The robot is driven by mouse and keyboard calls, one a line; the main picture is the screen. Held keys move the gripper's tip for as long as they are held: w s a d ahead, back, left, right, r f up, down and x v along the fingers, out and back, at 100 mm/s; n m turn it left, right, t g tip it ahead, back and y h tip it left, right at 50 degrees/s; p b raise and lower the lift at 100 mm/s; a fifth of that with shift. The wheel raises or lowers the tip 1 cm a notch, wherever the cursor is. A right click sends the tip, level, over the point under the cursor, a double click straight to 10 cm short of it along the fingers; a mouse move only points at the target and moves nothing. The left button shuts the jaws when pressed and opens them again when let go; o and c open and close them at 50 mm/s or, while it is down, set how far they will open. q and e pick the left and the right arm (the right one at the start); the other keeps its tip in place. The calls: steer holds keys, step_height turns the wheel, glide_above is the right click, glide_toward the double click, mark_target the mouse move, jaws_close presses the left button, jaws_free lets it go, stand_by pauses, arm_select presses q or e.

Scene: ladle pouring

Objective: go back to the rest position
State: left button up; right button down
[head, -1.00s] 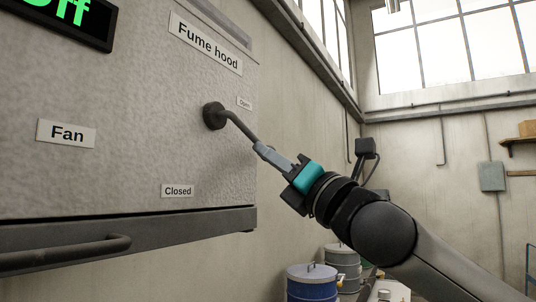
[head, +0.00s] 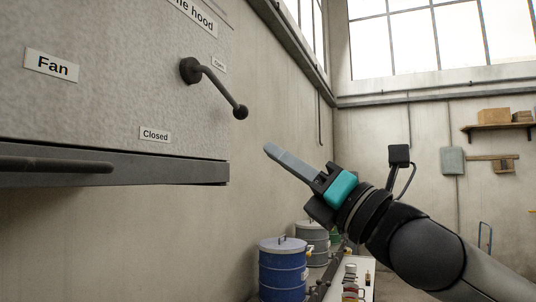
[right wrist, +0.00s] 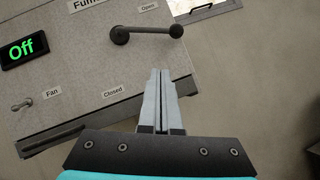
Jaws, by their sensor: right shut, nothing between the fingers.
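My right gripper (head: 268,150) is shut and empty in the head view. It is apart from the dark lever (head: 215,88) on the fume hood (head: 120,100), to the right of and below the lever's ball end. The lever slants down to the right between the "Open" label (head: 218,64) and the "Closed" label (head: 155,134). In the right wrist view the two grey fingers of the right gripper (right wrist: 163,72) lie together, with the lever (right wrist: 147,32) beyond their tips. My left gripper is not in view.
The hood's lower ledge and dark bar handle (head: 55,164) are at the left. A blue drum (head: 283,268) and a grey drum (head: 312,240) stand below, beside a white table (head: 366,275) with small items. A wall shelf (head: 497,128) is at the right. The air around the gripper is clear.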

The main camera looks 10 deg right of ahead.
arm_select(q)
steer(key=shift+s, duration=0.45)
